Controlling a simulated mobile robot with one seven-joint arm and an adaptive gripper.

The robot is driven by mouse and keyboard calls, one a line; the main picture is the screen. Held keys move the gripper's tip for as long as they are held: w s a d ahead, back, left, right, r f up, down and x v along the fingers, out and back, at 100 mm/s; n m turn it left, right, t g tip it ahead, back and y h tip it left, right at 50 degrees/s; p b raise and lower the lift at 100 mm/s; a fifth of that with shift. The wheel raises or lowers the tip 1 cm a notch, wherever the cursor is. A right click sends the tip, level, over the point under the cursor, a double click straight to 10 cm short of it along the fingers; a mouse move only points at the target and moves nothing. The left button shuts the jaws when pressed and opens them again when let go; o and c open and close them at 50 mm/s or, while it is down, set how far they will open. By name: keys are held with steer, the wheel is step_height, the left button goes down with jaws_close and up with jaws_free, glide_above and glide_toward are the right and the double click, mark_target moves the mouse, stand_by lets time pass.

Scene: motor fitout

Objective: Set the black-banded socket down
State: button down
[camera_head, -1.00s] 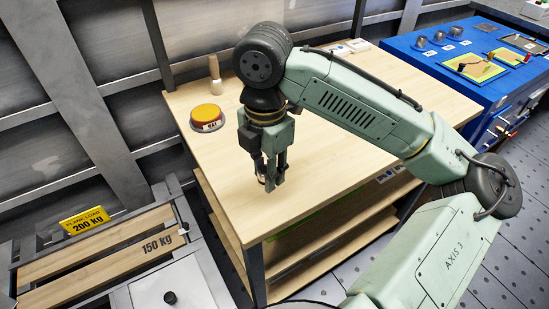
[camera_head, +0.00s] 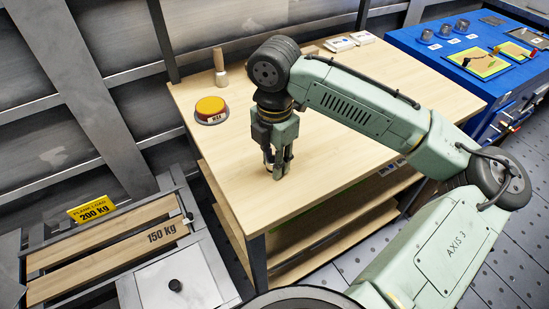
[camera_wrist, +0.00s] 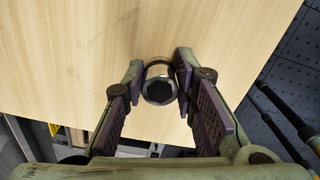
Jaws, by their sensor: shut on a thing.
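My gripper (camera_wrist: 160,68) is shut on the black-banded socket (camera_wrist: 160,88), a short shiny metal cylinder with a dark round opening, seen nearly end-on in the wrist view. One finger presses on each side of it. In the head view my gripper (camera_head: 275,165) points down over the front left part of the wooden workbench top (camera_head: 335,150). There the socket is mostly hidden by the fingers. I cannot tell whether its lower end touches the wood.
A yellow-topped round tin (camera_head: 210,108) and a wooden-handled mallet (camera_head: 220,68) stand behind on the bench. Small white boxes (camera_head: 345,43) lie at its back. A blue cabinet (camera_head: 415,55) stands right, a plank platform (camera_head: 110,245) left. Bench wood around my gripper is clear.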

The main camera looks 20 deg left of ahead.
steer(key=c, duration=1.3)
jaws_free()
steer(key=shift+f, duration=0.1)
step_height(320, 180, up, 12)
steer(key=shift+r, duration=0.25)
